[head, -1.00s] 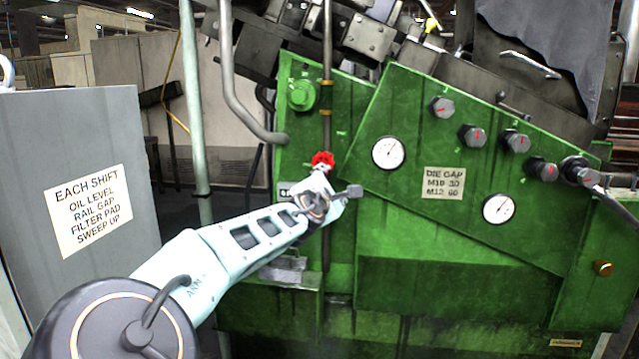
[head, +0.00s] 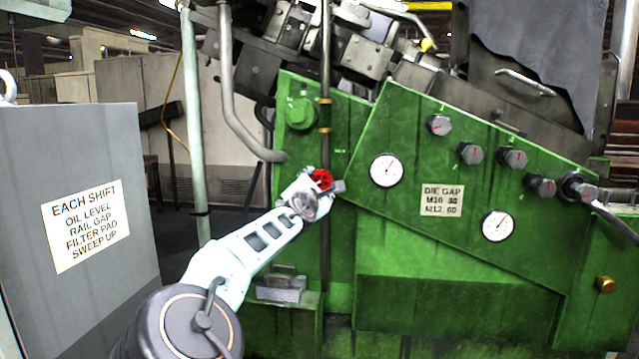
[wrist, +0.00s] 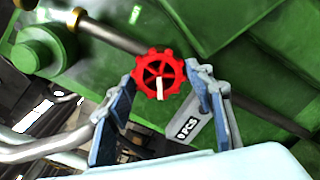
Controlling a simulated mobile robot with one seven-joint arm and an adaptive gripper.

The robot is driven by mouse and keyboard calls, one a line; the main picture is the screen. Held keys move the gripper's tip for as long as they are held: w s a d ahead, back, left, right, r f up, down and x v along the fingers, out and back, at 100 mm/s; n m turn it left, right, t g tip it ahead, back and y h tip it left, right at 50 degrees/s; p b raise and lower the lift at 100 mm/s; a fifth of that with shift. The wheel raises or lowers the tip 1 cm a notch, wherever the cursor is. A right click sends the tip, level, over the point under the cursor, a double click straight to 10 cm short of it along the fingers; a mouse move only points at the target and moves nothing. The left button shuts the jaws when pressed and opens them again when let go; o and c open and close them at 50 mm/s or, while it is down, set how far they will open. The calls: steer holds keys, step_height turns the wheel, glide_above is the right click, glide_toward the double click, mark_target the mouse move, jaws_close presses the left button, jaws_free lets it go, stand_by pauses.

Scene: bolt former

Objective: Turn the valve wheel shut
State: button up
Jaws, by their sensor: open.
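The red valve wheel (head: 321,180) is on a vertical pipe at the front of the green machine. In the wrist view the wheel (wrist: 160,75) faces me, with spokes and a white mark pointing down from its hub. My gripper (wrist: 161,82) is open, with one finger on each side of the wheel near its rim. I cannot tell whether either finger touches the rim. In the head view my gripper (head: 322,186) is at the wheel and its wrist hides part of the pipe below.
The green machine (head: 400,240) carries two gauges (head: 387,170), several knobs (head: 439,125) and a die gap label (head: 442,200). In the wrist view a pipe (wrist: 110,35) runs behind the wheel and a plate marked "0 PCS" (wrist: 188,128) is behind the right finger. A grey cabinet (head: 90,290) stands at left.

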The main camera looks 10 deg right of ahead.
steer(key=shift+x, duration=0.85)
steer(key=shift+c, duration=0.6)
steer(key=c, duration=0.8)
